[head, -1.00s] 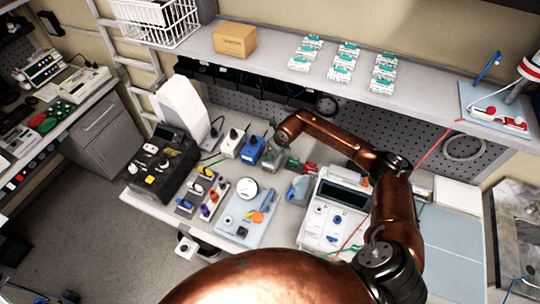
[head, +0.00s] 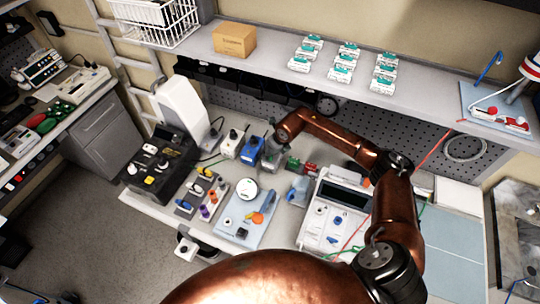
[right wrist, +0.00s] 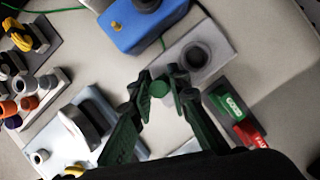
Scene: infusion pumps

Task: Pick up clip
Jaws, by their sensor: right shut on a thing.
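The gripper is over the bench, beside a grey box with a black round knob (right wrist: 196,56). In the head view, my right arm reaches over the bench and its hand ends near the blue box (head: 251,150); its fingertips are hard to make out there. My left gripper is not in view.
A dark rail carries green (right wrist: 230,102) and red (right wrist: 251,133) connectors near the gripper. A light blue tray (head: 229,228) with small parts lies left of my arm. A white pump-like device (head: 324,228) stands close by. The shelf (head: 280,63) runs behind and above.

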